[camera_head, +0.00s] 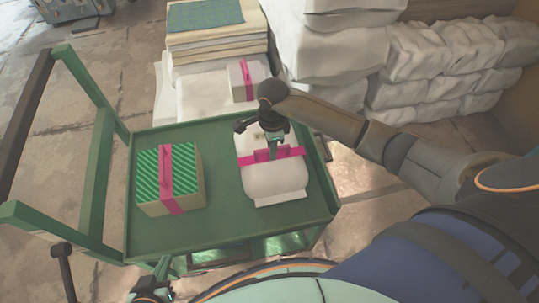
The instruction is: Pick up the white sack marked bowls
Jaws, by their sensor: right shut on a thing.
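A white sack (276,181) with a pink strap and handle lies on the right side of a green cart's tray (222,203). No lettering on it is readable from here. My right gripper (273,150) reaches down over the sack and is shut on its pink handle; its fingertips are partly hidden. The sack appears to rest on the tray, though I cannot tell whether it is slightly raised. My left gripper (152,290) is at the bottom left, below the cart's front edge, and its fingers are too unclear to read.
A green-striped box (168,178) with a pink strap sits on the tray's left side. Another pink-strapped pale package (246,80) lies behind the cart. White sacks (430,65) are piled at the back right. A green frame (96,170) rises at the cart's left.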

